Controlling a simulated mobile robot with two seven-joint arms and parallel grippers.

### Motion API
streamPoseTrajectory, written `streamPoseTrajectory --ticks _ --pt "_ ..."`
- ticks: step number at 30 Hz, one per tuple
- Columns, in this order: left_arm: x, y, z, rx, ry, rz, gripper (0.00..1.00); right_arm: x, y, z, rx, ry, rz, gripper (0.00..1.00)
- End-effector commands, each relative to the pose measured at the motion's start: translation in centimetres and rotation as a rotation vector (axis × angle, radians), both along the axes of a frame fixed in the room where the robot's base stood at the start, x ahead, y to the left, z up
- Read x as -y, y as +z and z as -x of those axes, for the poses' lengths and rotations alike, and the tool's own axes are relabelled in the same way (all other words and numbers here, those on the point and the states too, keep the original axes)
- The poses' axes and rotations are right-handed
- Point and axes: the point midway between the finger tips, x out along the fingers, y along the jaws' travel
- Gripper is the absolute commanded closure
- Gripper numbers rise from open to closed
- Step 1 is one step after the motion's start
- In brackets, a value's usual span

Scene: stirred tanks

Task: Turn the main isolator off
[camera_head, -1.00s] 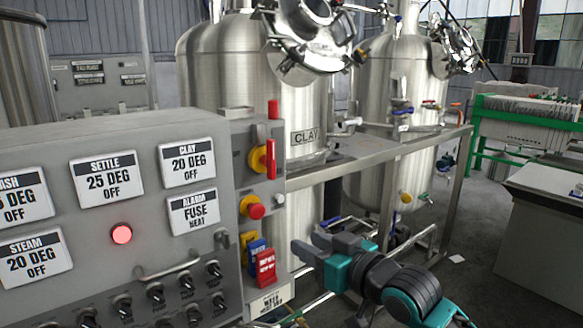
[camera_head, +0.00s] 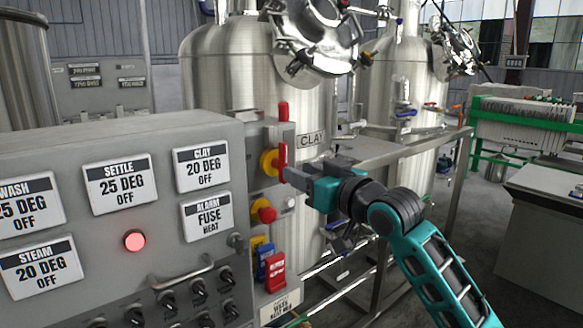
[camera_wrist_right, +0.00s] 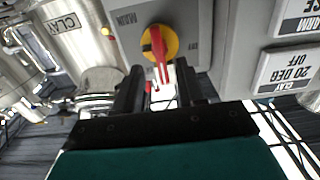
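The main isolator (camera_head: 269,163) is a red lever on a round yellow plate, on the side face of the grey control panel. Its lever stands roughly upright in the head view. In the right wrist view, which is upside down, the isolator (camera_wrist_right: 158,44) shows beside an inverted "MAIN" label. My right gripper (camera_head: 292,178) is at the lever, its fingers pointing at the panel. In the wrist view the gripper (camera_wrist_right: 158,88) has its two dark fingers apart, with the lever's end in line with the gap. Contact cannot be told. My left gripper is not in view.
A red button on yellow (camera_head: 264,211) sits below the isolator, with blue and red switches (camera_head: 274,268) lower down. The panel front (camera_head: 75,240) carries labels, a lit red lamp (camera_head: 134,240) and several toggles. Steel tanks (camera_head: 240,75) and a metal frame stand behind.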

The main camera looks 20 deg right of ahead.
Motion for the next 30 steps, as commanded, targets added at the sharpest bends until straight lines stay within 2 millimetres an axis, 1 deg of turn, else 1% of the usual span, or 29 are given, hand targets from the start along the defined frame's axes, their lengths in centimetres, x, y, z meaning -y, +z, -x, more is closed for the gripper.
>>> streamPoseTrajectory --ticks 1,3,9,13,20,30 --pt "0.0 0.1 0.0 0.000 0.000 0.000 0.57 -0.3 0.1 -0.8 0.000 0.000 -0.002 0.61" --pt "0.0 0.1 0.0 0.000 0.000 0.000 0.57 -0.7 0.1 -1.8 0.001 0.000 0.000 0.61" --pt "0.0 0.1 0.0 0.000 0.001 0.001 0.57 -1.2 0.0 -3.4 0.001 0.000 0.001 0.61" --pt "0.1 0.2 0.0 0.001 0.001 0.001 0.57 -1.4 0.0 -3.8 0.002 0.000 0.002 0.61" --pt "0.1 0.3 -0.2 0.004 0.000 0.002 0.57 -1.4 0.0 -3.8 0.001 0.000 0.002 0.61" --pt "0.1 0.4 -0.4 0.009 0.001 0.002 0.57 -1.4 0.0 -3.8 0.000 0.000 0.001 0.92"
